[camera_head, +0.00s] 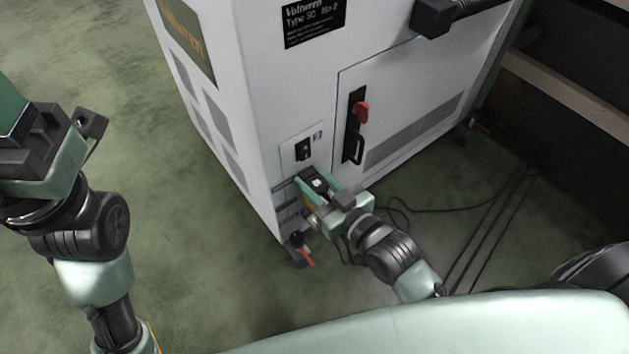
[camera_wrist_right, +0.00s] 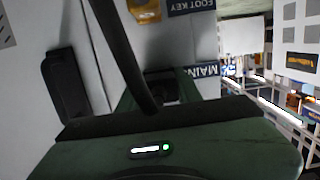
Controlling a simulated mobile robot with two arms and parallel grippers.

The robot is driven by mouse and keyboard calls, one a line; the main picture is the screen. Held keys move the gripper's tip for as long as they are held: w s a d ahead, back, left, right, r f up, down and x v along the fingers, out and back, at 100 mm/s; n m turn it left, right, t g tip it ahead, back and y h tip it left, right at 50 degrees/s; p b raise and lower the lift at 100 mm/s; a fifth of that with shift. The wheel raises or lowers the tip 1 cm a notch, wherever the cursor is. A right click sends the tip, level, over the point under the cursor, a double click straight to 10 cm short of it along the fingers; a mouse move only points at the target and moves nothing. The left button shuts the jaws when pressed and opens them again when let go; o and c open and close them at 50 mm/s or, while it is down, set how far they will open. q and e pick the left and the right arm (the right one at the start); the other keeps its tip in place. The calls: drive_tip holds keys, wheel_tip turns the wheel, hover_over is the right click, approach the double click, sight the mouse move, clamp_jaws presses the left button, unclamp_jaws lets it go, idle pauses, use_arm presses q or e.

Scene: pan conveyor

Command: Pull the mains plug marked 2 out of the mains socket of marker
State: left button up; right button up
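A black plug (camera_head: 318,183) with a white mark sits low on the front of the white cabinet (camera_head: 265,85), between the fingers of my right gripper (camera_head: 313,186). In the right wrist view, a dark body (camera_wrist_right: 160,88) at the end of a black cable lies between the green fingers, beside a label reading MAIN (camera_wrist_right: 203,70). Whether the fingers press on it is unclear. I cannot read a number on the plug, and its seating in the socket is hidden. My left gripper (camera_head: 45,145) is away at the left edge; its fingertips are not clear.
A black socket or switch (camera_head: 303,149) sits on a plate just above my right gripper. A red-handled switch (camera_head: 361,112) and black door handle (camera_head: 354,149) are to the right. Black cables (camera_head: 440,209) lie on the floor. Floor left of the cabinet is clear.

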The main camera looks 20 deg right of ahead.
drive_tip(key=c, duration=0.5)
drive_tip(key=o, duration=1.3)
